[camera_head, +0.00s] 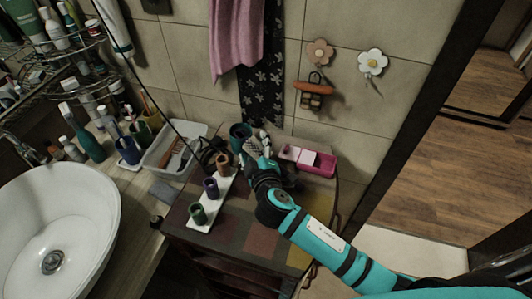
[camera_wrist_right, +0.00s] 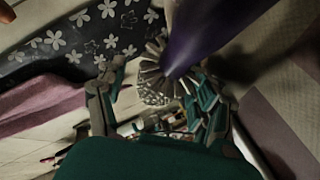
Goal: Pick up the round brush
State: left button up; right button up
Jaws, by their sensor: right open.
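The round brush shows in the right wrist view as a ring of pale bristles (camera_wrist_right: 160,78) with a dark purple handle (camera_wrist_right: 200,35) running up to the top edge. My right gripper (camera_wrist_right: 160,105) is open, with one finger on each side of the bristle head. I cannot tell whether either finger touches it. In the head view my right gripper (camera_head: 258,158) is over the back of the small cabinet top, beside a dark teal cup (camera_head: 238,131). A pale patterned piece at the gripper, likely the brush head (camera_head: 252,146), is partly covered by it. My left gripper is out of view.
A white tray (camera_head: 228,186) with several small cups stands left of my right gripper. A pink box (camera_head: 322,168) is to its right. A white basket (camera_head: 160,156) and the sink (camera_head: 60,240) are farther left. A dark floral towel (camera_head: 262,85) hangs behind.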

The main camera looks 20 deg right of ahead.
jog(key=shift+w+f, duration=0.1)
jog(key=shift+w, duration=0.2)
jog(key=c, duration=1.3)
jog(key=shift+c, duration=0.5)
